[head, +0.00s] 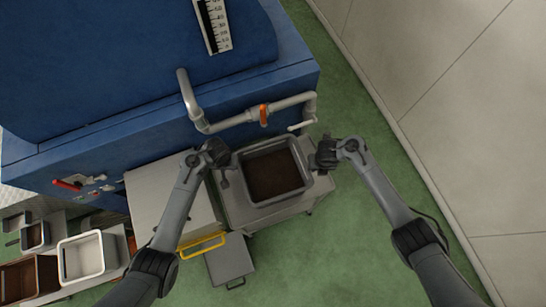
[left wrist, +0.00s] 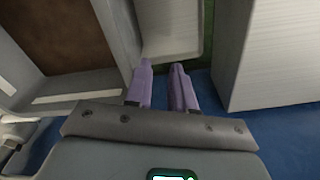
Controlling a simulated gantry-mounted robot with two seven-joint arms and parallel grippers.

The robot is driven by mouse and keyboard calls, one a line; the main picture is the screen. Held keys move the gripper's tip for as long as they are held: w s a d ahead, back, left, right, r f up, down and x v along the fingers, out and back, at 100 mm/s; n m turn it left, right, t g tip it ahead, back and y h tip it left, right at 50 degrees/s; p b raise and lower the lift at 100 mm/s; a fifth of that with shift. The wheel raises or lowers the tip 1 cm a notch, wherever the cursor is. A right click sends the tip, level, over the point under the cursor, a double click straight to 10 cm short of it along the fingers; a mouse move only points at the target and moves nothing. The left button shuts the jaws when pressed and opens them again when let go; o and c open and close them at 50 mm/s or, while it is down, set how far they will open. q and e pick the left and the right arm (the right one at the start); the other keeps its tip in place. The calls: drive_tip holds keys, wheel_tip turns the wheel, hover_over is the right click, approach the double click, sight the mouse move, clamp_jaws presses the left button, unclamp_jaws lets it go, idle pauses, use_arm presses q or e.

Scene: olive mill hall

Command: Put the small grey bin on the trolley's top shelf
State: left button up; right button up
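A grey bin (head: 242,157) with dark brown contents stands on a low grey stand (head: 232,208) under the pipe. A smaller grey bin (head: 48,236) sits among others at far left; I cannot tell which bin the task names. The trolley appears to be the pale flat-topped unit (head: 165,200) with a yellow handle. My left gripper (head: 223,178) is at the large bin's left side, fingers apart with a gap; the fingers (left wrist: 161,66) also show in the left wrist view beside the bin's wall (left wrist: 112,35). My right gripper (head: 314,160) is by its right side, fingers unclear.
A blue machine (head: 110,100) with a pipe (head: 290,102) and orange valve rises behind. A white bin (head: 98,240) and a brown bin (head: 45,268) stand at lower left. A low grey step (head: 229,260) stands in front. Green floor is free at lower right.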

use_arm(q)
wheel_tip(320, 180, up, 11)
drive_tip(key=shift+s, duration=0.4)
use_arm(e)
wheel_tip(320, 180, up, 8)
drive_tip(key=shift+s+f, duration=0.25)
drive_tip(key=shift+s, duration=0.05)
idle(0.4)
